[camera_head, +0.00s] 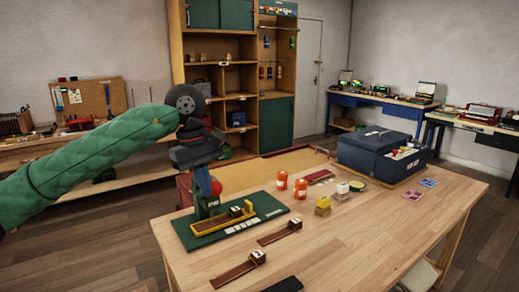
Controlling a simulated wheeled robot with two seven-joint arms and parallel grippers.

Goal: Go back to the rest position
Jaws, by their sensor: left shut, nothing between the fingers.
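My left arm, in a green quilted sleeve, comes in from the left in the head view. My left gripper (207,190) points down over the left part of a green board (262,219) on the table. It is shut with nothing between its fingers. A red ball-shaped part (215,187) shows right beside the fingers; whether they touch is unclear. On the board lies a yellow holder (213,227) with a dark wooden piece on it. The gripper hides part of the board's left end. My right gripper is not in view.
The table's right front is clear. Shelves and benches stand behind.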

